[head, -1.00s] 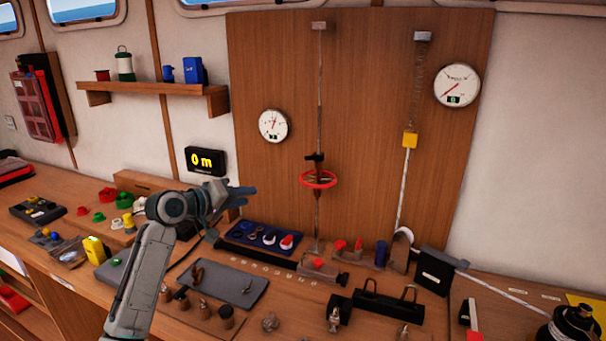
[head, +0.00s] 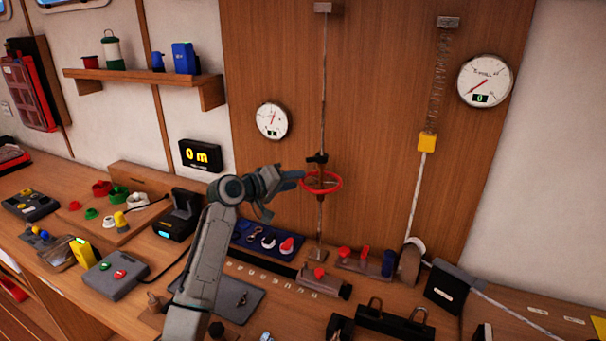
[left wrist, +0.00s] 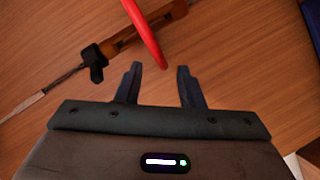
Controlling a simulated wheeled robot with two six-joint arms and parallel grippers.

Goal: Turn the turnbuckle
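I cannot tell from the head view whether a finger touches the rim. My right gripper is out of view.
A round gauge (head: 272,120) is on the panel left of the line. A second line with a yellow block (head: 427,143) hangs to the right. Below are a blue tray (head: 268,238) and red-topped fittings (head: 342,251) on the bench.

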